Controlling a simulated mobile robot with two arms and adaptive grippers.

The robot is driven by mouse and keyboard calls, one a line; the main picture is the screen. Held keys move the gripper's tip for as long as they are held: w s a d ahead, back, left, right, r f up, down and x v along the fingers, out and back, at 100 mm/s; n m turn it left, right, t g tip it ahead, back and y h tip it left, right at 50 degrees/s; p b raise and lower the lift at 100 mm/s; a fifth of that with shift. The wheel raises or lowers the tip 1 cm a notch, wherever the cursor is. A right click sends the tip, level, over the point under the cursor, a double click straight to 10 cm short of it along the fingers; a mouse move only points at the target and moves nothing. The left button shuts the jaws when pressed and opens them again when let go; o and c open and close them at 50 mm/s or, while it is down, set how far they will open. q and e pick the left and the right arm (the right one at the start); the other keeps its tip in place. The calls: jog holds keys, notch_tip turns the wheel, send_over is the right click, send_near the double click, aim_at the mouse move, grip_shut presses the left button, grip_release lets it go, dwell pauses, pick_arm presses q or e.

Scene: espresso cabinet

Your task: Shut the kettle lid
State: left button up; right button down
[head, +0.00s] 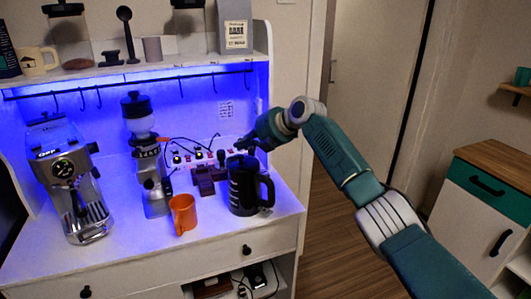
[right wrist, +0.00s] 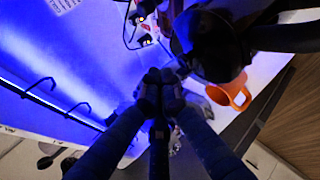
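The black kettle (head: 243,190) stands upright on the white counter near its right end, its handle (head: 268,190) to the right. Its lid is small and dark beside my gripper; I cannot tell how far it is open. My right gripper (head: 242,146) is just above the kettle top. In the right wrist view, the right gripper (right wrist: 160,78) has its fingertips together with nothing visible between them. The kettle (right wrist: 210,42) is dark there, at the upper right of the fingers. Contact between fingers and kettle is not clear. My left gripper is not in view.
An orange mug (head: 183,214) stands left of the kettle, near the front edge. A grinder (head: 152,165) and an espresso machine (head: 70,180) stand further left. A power strip (head: 200,157) with cables lies behind. A shelf (head: 150,73) with a hook rail is above.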

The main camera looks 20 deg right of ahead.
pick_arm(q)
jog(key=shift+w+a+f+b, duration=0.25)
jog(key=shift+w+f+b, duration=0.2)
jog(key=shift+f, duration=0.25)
pick_arm(e)
jog(key=shift+x, duration=1.05)
jog(key=shift+f, duration=0.2)
